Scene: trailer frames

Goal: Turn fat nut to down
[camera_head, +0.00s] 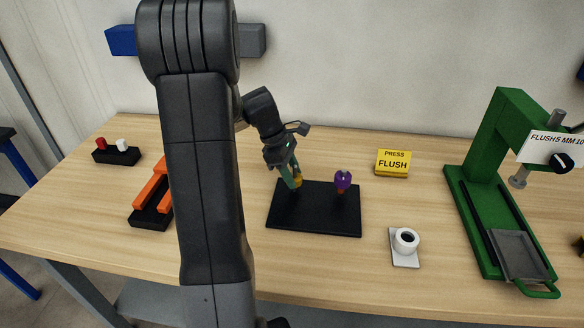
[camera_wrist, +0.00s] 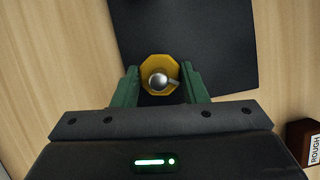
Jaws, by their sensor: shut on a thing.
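A small grey pointer beside the stud points right. My gripper (camera_wrist: 160,82) has its green fingers on either side of the nut, shut on it. In the head view my gripper (camera_head: 291,181) reaches down to the yellow nut (camera_head: 298,181) at the upper left of a black board (camera_head: 315,222). A purple knob-like piece (camera_head: 342,180) stands on the same board to the right. The fingers partly hide the yellow nut in the head view.
A yellow FLUSH sign block (camera_head: 392,163), a white cup-like ring on a plate (camera_head: 405,243) and a green press (camera_head: 480,195) stand to the right. An orange-and-black fixture (camera_head: 150,205) and a black block with red and white knobs (camera_head: 116,155) are at left.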

